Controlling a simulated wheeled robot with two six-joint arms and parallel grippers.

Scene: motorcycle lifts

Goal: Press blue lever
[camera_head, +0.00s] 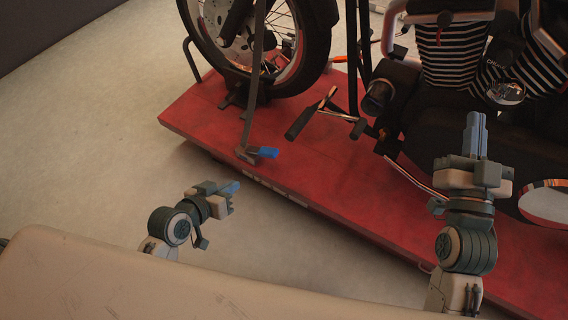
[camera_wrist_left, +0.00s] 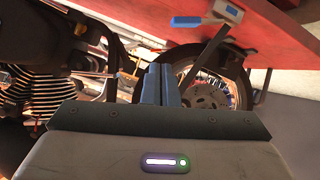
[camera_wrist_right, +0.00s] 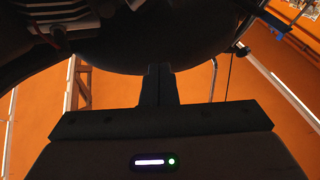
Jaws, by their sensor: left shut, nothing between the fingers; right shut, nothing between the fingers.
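The blue lever (camera_head: 264,152) sits at the near edge of the red lift platform, at the foot of a dark upright bar. It also shows in the left wrist view (camera_wrist_left: 187,21), at the top against the red surface. My left gripper (camera_head: 231,187) is shut and empty. It is below and left of the lever in the head view, apart from it, over the floor side of the platform edge. My right gripper (camera_head: 475,133) is shut and empty, in front of the motorcycle's engine at the right. Its fingers show in the right wrist view (camera_wrist_right: 158,85).
A motorcycle (camera_head: 455,85) stands on the red platform (camera_head: 330,165), its wheel (camera_head: 290,60) at the back left. A black pedal (camera_head: 312,112) juts out near the middle. The pale floor (camera_head: 110,120) left of the platform is clear.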

